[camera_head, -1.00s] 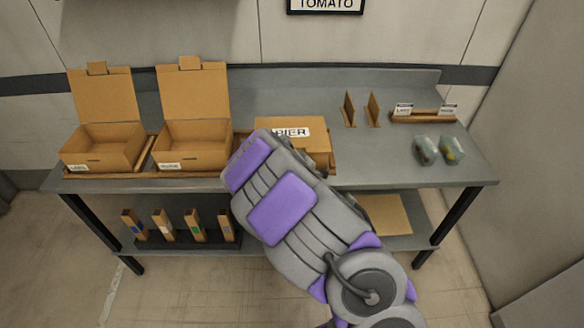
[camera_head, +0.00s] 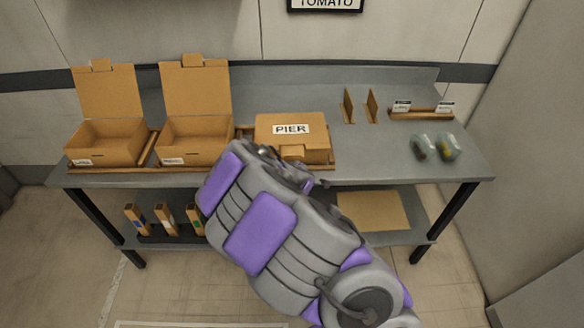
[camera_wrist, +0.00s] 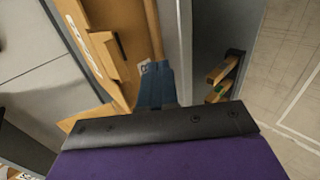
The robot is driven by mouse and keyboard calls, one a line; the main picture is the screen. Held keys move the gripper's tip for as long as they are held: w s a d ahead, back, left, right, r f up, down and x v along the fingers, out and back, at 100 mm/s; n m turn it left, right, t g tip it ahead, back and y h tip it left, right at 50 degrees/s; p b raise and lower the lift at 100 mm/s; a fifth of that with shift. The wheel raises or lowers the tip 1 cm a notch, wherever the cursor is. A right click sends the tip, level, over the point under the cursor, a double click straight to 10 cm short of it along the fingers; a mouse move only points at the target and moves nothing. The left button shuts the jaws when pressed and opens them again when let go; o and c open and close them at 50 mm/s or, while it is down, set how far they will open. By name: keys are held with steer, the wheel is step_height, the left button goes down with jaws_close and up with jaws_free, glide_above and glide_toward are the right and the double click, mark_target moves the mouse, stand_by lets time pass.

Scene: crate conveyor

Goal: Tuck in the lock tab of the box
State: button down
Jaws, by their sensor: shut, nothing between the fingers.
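The box (camera_head: 285,126) with the PIER label stands on the table with its lid down. Its lock tab (camera_head: 292,152) shows as a small flap at the middle of the front side, sticking outward. My gripper (camera_wrist: 158,82) shows in the wrist view with its blue-grey fingers together and empty, near the table's front edge and beside cardboard. In the head view my forearm hides most of the gripper, which is in front of and below the box. I cannot tell whether the fingers touch anything.
Two open boxes (camera_head: 107,142) (camera_head: 196,140) with raised lids stand to the left. Two brown dividers (camera_head: 348,106), a small card rack (camera_head: 422,115) and two clear bags (camera_head: 434,148) are at the right. The lower shelf holds slim cartons (camera_head: 165,219) and a flat sheet (camera_head: 372,211).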

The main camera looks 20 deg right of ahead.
steer(key=s+a+r+b, duration=0.1)
steer(key=s+b, duration=0.3)
steer(key=s, duration=0.2)
steer(key=shift+a+r, duration=0.2)
steer(key=shift+r, duration=0.2)
